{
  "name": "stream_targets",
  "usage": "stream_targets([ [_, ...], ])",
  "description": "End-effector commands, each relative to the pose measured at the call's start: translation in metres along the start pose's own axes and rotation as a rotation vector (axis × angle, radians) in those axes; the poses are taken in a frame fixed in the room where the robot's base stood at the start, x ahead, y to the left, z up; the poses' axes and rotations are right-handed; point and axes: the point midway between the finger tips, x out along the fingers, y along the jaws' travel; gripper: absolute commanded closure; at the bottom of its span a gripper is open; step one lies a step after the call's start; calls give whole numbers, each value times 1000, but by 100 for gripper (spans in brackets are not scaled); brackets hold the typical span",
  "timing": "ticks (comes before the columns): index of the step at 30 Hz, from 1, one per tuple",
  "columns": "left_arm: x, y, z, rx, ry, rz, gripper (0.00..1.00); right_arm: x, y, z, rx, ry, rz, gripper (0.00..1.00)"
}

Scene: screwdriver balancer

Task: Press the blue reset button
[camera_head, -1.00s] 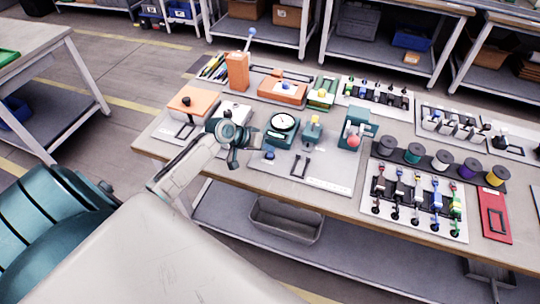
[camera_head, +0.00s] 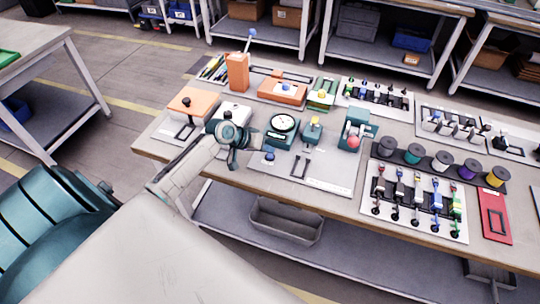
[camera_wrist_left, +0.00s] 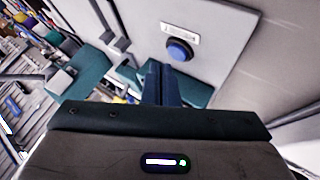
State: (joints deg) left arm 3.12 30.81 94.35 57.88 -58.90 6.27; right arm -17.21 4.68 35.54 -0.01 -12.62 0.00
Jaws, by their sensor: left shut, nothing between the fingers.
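The blue reset button (camera_head: 269,156) sits on a grey plate (camera_head: 326,179) near the front edge of the workbench. In the left wrist view the round blue button (camera_wrist_left: 179,50) stands just beyond the fingertips, beside a small white label (camera_wrist_left: 179,32). My left gripper (camera_head: 233,163) is over the bench, to the left of the button in the head view. Its fingers (camera_wrist_left: 161,66) are shut together and empty in the left wrist view. They look apart from the button, though the exact gap is hard to tell. My right gripper is not in view.
A teal dial gauge stand (camera_head: 283,127) and a teal block with a yellow knob (camera_head: 312,129) stand behind the button. An orange-topped box (camera_head: 192,102) is at the left. A rack of small screwdrivers (camera_head: 417,196) lies to the right. The front strip of the plate is fairly clear.

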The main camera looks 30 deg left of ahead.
Motion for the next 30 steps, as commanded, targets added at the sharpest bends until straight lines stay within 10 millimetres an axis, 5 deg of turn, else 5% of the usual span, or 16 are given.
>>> stream_targets([
  [30, 6, -4, 4, 0, 0, 0, 100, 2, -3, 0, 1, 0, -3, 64],
])
